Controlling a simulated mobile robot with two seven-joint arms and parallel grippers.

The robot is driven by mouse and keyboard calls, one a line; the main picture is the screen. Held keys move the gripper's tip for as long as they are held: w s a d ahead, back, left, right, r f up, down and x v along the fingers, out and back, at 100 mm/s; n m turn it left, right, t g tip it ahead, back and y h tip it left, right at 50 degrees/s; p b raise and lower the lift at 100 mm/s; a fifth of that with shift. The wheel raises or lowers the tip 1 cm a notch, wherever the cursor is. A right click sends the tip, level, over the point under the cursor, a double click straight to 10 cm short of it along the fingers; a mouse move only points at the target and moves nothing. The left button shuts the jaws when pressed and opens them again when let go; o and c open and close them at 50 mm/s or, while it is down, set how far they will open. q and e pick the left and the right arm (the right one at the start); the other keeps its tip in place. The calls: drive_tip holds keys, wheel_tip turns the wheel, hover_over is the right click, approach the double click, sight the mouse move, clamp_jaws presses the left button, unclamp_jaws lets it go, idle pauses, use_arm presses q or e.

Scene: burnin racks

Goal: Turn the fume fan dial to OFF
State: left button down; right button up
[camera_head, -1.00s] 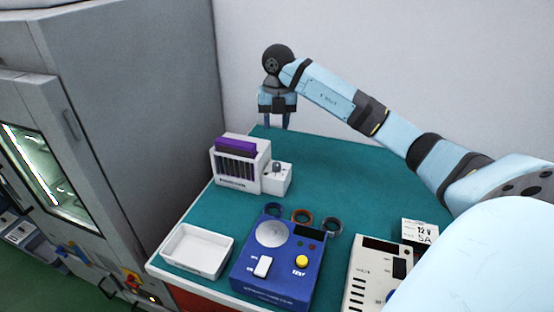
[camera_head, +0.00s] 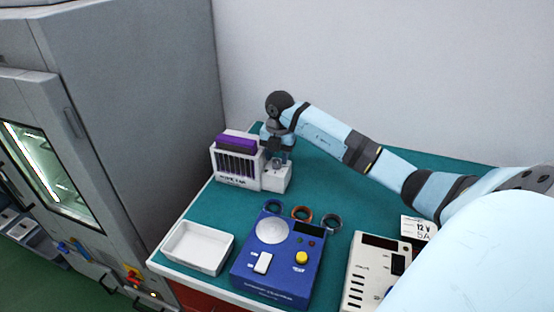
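The fume fan unit (camera_head: 237,163) is a white box with dark vertical slots and a purple filter on top, at the back left of the green bench. A small white control box (camera_head: 277,180) joins its right side. Its grey dial stands on top and is largely hidden by my gripper, so its setting cannot be read. My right gripper (camera_head: 278,161) points down at the dial from above. Its fingers are small here, and I cannot tell whether they touch or close on the dial. My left gripper is not in view.
A blue tester (camera_head: 287,240) with a yellow button, a white tray (camera_head: 206,246), several rings (camera_head: 302,214) and a beige power supply (camera_head: 362,274) stand at the front of the bench (camera_head: 340,195). A large grey cabinet (camera_head: 130,110) stands at left.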

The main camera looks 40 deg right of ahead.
drive_tip(key=shift+f, duration=0.95)
drive_tip(key=shift+c, duration=0.2)
drive_tip(key=c, duration=0.6)
